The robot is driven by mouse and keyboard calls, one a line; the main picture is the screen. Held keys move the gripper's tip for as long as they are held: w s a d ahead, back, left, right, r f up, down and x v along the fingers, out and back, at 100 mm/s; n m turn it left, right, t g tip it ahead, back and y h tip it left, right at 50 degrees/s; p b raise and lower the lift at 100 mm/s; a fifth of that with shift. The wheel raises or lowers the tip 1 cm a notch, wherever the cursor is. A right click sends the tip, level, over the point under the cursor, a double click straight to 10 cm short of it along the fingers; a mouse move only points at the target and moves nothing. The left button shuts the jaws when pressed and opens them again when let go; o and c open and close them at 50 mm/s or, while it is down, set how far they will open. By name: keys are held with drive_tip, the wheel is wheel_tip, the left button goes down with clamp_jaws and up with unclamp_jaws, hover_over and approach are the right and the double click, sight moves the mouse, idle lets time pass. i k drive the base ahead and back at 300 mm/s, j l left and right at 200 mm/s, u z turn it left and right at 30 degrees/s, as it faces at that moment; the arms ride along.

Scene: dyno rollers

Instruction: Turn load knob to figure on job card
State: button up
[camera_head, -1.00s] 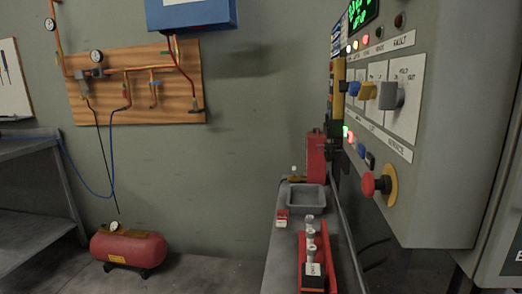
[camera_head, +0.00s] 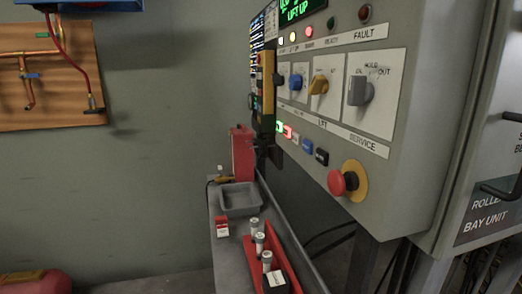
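The grey control panel (camera_head: 415,130) fills the right of the view, seen at an angle. The plate at the grey knob shows "HOLD" and "OUT". I cannot read which knob is marked load. A green-lettered display (camera_head: 300,10) above reads "LIFT UP" in part. No job card can be made out for certain. My gripper is not in view.
A red emergency button (camera_head: 340,183) on a yellow disc juts from the panel's lower part. Below is a narrow bench with a grey tray (camera_head: 238,198) and a red rack (camera_head: 275,250) of pale-capped items. A door with black handles stands at far right.

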sight(295, 83)
drive_tip(key=i+j+z, duration=0.2)
drive_tip(key=j+z, duration=0.25)
drive_tip(key=j, duration=0.8)
drive_tip(key=j+z, duration=0.45)
drive_tip(key=j, duration=0.85)
